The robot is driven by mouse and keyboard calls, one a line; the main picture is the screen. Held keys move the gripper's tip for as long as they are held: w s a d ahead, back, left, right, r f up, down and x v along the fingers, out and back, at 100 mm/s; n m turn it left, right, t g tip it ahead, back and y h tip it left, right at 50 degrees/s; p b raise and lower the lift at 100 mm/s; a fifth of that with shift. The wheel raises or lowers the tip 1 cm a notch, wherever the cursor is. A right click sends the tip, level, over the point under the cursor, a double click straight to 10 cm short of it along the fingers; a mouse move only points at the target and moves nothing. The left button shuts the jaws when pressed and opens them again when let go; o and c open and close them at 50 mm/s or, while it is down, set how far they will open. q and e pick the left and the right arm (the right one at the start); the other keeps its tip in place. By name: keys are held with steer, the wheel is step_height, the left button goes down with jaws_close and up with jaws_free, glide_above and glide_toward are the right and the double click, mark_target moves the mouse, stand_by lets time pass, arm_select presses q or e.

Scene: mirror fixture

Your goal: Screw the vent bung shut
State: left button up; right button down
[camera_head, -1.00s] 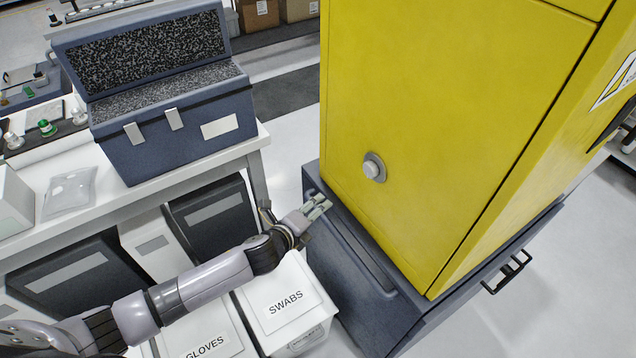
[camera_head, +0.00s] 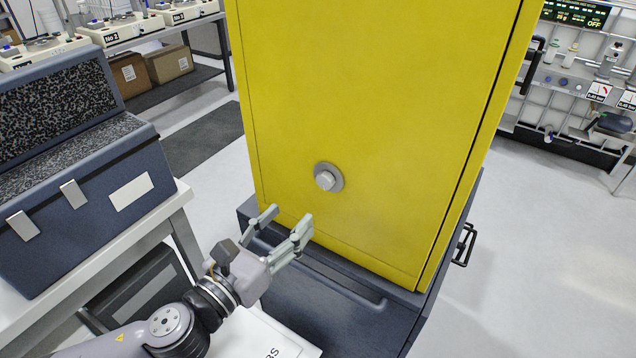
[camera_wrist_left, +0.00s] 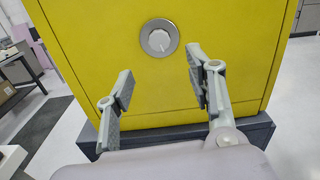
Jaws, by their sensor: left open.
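The vent bung (camera_head: 325,180) is a light grey round knob in a darker grey ring, low on the side of the yellow cabinet (camera_head: 370,90). In the left wrist view the bung (camera_wrist_left: 159,39) is straight ahead, above and between the fingertips. My left gripper (camera_head: 288,218) is open and empty, below and a little left of the bung, apart from it. Its two fingers also show in the left wrist view (camera_wrist_left: 160,78), spread wide. Whether the bung sits fully in its ring cannot be told. My right gripper is not in view.
The cabinet stands on a dark blue base (camera_head: 345,300) with a ledge just under my left gripper. A blue-grey foam-lined case (camera_head: 90,200) stands on a white bench at left. A white box lid (camera_head: 255,340) lies below my arm. The floor at right is clear.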

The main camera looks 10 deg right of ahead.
mark_target(323, 184)
arm_select(q)
steer(key=p+x, duration=0.1)
steer(key=x, duration=1)
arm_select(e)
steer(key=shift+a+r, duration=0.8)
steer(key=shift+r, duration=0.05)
arm_select(q)
steer(key=shift+c, duration=0.5)
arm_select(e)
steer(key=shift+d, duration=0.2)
arm_select(q)
steer(key=c, duration=1.1)
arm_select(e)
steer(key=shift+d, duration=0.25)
